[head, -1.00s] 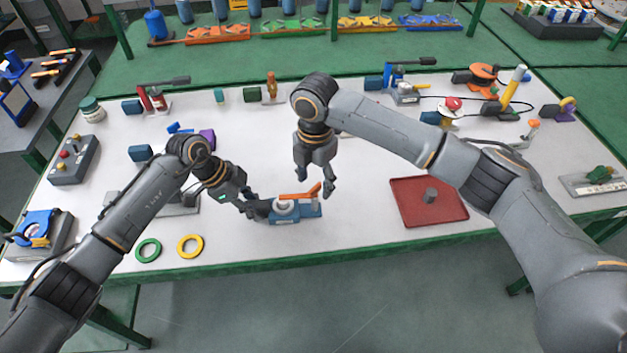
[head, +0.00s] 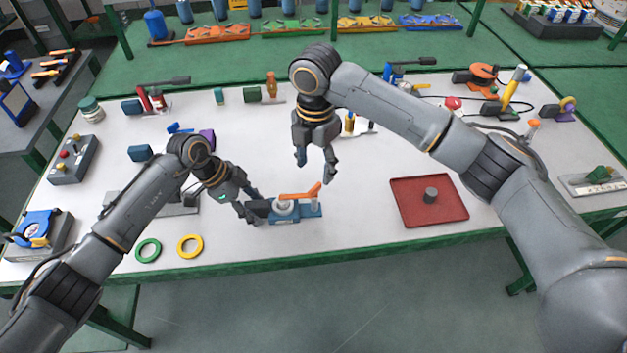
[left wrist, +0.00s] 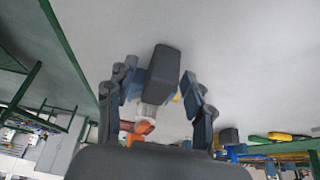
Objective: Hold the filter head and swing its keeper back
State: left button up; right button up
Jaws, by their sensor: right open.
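The filter unit has a blue base (head: 310,210), a pale round body (head: 284,208), an orange keeper lever (head: 300,193) lying across its top, and a dark block (head: 258,208) at its left end. My left gripper (head: 246,204) is at that block. In the left wrist view, the dark block (left wrist: 163,75) shows between the spread fingers of my left gripper (left wrist: 160,88), with what look like narrow gaps beside it. The orange part (left wrist: 140,130) shows below it. My right gripper (head: 316,168) is open and empty, above and slightly behind the keeper's right end.
A red tray (head: 405,205) with a grey cylinder (head: 431,195) lies to the right. A green ring (head: 137,250) and a yellow ring (head: 179,246) lie at the front left. The table front between unit and tray is clear.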

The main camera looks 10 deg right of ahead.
pick_arm(q)
jog(key=v, duration=1.2)
